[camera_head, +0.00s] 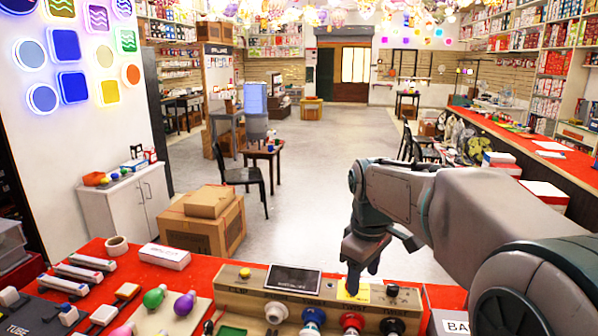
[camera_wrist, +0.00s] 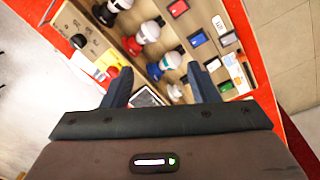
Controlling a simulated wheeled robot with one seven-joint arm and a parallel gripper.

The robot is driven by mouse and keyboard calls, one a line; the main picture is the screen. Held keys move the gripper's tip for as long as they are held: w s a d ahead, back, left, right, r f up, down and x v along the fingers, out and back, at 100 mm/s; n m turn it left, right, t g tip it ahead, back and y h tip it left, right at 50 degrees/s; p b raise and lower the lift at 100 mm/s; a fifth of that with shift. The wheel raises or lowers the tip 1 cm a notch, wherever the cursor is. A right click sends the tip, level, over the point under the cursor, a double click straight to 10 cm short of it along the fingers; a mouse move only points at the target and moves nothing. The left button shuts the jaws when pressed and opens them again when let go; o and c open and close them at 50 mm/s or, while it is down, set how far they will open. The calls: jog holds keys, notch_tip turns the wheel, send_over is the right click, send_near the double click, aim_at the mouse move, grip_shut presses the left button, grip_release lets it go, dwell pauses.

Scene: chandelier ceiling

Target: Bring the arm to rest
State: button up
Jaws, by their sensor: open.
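My arm (camera_head: 470,205) reaches in from the right side of the head view, bent, with the wrist pointing down. My gripper (camera_head: 363,280) hangs over the back edge of the wooden test panel (camera_head: 240,296) on the red counter, in front of a yellow label. In the wrist view my gripper (camera_wrist: 159,72) shows two dark fingers spread apart with nothing between them. Whether the fingertips touch the panel cannot be told.
The panel carries several bulb sockets (camera_head: 314,318) and a dark screen (camera_head: 292,279). Bulbs (camera_head: 185,304), tubes (camera_head: 84,261) and a white box (camera_head: 164,256) lie left on the counter. Cardboard boxes (camera_head: 200,228) stand beyond it. The floor (camera_head: 310,190) behind is largely clear.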

jog(key=s+d+f+m+t, duration=0.1)
jog(key=s+f+m, duration=0.2)
jog(key=s, duration=0.6)
jog(key=s+d+f+m+t, duration=0.1)
jog(key=s+f+m, duration=0.2)
jog(key=s+m, duration=0.3)
jog(key=shift+s+d+f, duration=0.2)
jog(key=shift+s+f, duration=0.2)
jog(key=shift+s, duration=1.5)
